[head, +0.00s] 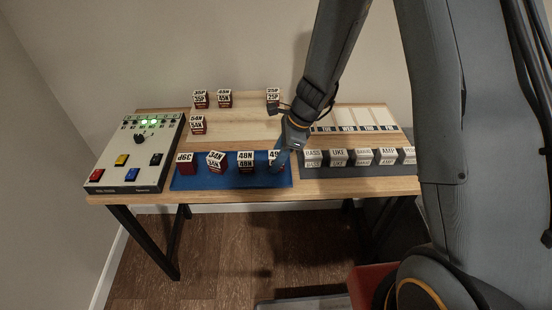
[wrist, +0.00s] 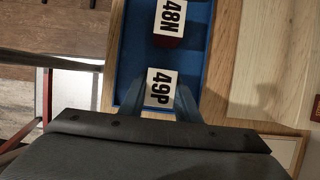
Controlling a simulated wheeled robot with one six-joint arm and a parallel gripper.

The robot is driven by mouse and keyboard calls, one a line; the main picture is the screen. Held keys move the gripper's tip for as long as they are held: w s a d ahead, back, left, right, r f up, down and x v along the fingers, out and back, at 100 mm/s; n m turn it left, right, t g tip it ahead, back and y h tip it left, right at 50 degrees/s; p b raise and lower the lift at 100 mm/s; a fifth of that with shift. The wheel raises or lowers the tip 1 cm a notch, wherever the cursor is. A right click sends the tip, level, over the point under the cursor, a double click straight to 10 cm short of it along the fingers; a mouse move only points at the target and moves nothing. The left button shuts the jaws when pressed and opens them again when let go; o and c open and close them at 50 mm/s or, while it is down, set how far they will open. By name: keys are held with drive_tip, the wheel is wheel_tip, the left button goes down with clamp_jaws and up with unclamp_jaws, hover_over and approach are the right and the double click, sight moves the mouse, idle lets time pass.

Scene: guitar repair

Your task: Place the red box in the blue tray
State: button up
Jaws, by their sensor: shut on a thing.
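The blue tray (head: 222,180) lies along the front of the table. My gripper (head: 281,158) is at the tray's right end, shut on the 49P box (head: 273,157), a dark red box with a white label. In the wrist view, the fingers of my gripper (wrist: 154,105) stand on both sides of the 49P box (wrist: 161,87). The box is over or in the tray; I cannot tell whether it touches the bottom. The 48N box (head: 246,161) stands beside it in the tray (wrist: 132,60), with two more red boxes to the left.
Several red boxes, such as the 54N box (head: 198,125), stand on the pale wooden board (head: 235,125) behind. A control panel (head: 137,152) with coloured buttons is at the left. A dark tray (head: 340,171) with several labelled blocks is at the right.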

drive_tip(key=shift+f, duration=0.1)
drive_tip(key=o, duration=1.1)
drive_tip(key=shift+r, duration=0.2)
drive_tip(key=b+v, duration=0.2)
drive_tip(key=v, duration=1)
drive_tip(key=s+d+n+h, duration=0.1)
drive_tip(key=s+d+n, duration=0.2)
drive_tip(key=s+n, duration=0.2)
drive_tip(key=s+d+r+n+h, duration=0.1)
drive_tip(key=s+d+n+h, duration=0.1)
drive_tip(key=s+d+n, duration=0.2)
drive_tip(key=s+d+r+n+t+h, duration=0.1)
drive_tip(key=s+d+n, duration=0.2)
drive_tip(key=s+n, duration=0.3)
drive_tip(key=shift+d+n, duration=0.25)
drive_tip(key=shift+n, duration=1.45)
